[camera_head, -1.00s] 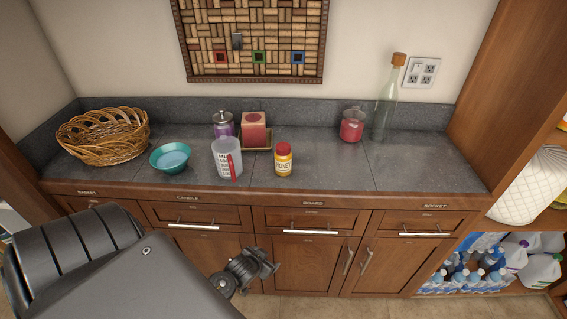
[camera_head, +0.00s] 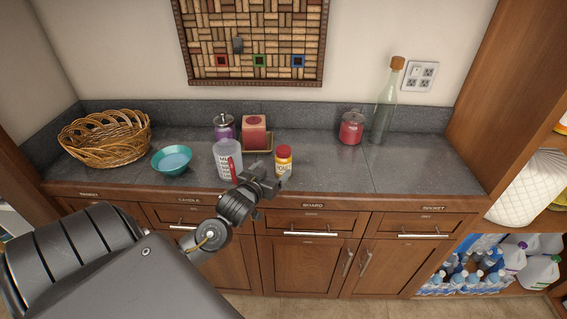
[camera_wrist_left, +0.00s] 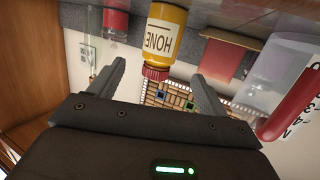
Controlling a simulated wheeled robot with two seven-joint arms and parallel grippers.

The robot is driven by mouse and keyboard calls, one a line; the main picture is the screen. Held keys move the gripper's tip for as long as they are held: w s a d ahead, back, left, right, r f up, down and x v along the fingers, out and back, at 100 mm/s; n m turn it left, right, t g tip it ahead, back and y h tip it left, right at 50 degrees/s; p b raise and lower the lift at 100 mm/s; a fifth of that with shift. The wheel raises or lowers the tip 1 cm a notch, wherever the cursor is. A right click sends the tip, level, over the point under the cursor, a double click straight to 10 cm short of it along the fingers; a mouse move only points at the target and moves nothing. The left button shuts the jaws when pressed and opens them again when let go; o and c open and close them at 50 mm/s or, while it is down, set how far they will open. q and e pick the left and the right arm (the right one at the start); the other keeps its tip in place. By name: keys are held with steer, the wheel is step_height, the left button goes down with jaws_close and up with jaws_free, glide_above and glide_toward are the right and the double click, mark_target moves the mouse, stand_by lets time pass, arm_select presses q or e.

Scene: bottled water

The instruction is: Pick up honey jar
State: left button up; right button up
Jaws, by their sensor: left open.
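The honey jar (camera_head: 284,159) is yellow with a red lid and a white label. It stands upright near the counter's front edge in the head view. My left gripper (camera_head: 274,178) is open in front of the jar, close to its lower part, and hides a little of it. In the left wrist view the jar (camera_wrist_left: 164,38) appears upside down, ahead of and partly between the open fingers of my left gripper (camera_wrist_left: 158,80). The fingers do not clasp it. My right gripper is not in view.
A clear measuring cup with a red handle (camera_head: 227,158) stands just left of the jar. A teal bowl (camera_head: 172,160) and wicker basket (camera_head: 105,138) are at left. The counter right of the jar (camera_head: 330,172) is clear.

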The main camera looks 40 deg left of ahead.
mark_target(284, 159)
arm_select(q)
steer(key=x, duration=0.4)
steer(key=shift+w+p, duration=0.2)
steer(key=shift+p, duration=0.3)
steer(key=p+x, duration=0.1)
steer(key=x, duration=0.3)
steer(key=shift+w+f+p, duration=0.15)
steer(key=shift+w+p, duration=0.2)
steer(key=c, duration=1.1)
